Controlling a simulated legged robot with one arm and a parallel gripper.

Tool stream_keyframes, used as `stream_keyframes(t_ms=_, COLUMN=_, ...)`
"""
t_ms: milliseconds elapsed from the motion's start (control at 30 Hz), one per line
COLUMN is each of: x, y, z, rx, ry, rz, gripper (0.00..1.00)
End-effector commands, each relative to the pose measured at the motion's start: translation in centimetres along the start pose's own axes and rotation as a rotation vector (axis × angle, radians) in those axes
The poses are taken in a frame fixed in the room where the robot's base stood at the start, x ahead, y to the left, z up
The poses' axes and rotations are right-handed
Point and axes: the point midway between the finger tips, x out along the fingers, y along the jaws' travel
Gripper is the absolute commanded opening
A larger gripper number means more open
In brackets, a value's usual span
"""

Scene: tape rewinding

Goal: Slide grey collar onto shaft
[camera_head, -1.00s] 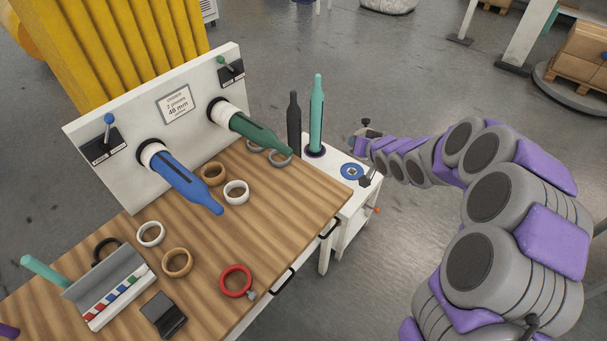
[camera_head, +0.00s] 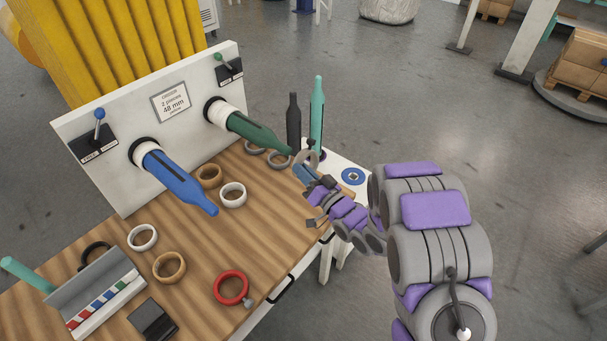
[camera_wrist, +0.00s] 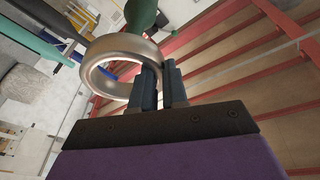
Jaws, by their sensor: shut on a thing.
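My gripper (camera_head: 308,172) is shut on a grey collar (camera_head: 313,156), just off the tip of the green shaft (camera_head: 255,131). In the wrist view, my gripper's two dark fingers (camera_wrist: 162,84) pinch the wall of the collar (camera_wrist: 97,68), a shiny grey ring standing on edge. The green shaft's end (camera_wrist: 141,14) shows just beyond the collar's upper rim. I see no shaft passing through the ring, and the exact gap cannot be told. The green shaft juts from the white panel (camera_head: 180,120); a blue shaft (camera_head: 175,178) juts lower left.
Brown, white and red (camera_head: 231,301) rings lie nearer. A dark bottle-like post (camera_head: 294,120) and a teal one (camera_head: 317,110) stand behind my gripper. A white side table (camera_head: 335,168) carries a blue disc (camera_head: 353,176).

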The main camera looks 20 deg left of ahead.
Motion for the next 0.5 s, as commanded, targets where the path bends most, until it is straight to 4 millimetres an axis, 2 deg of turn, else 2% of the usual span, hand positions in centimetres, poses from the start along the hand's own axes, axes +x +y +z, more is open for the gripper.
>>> stream_keyframes(t_ms=167, x=0.8, y=-0.2, z=0.2, rx=0.0, ry=0.003, rz=-0.005, gripper=0.0)
stream_keyframes(t_ms=500, x=3.8, y=-0.5, z=1.0, rx=0.0, ry=0.002, rz=-0.006, gripper=0.0)
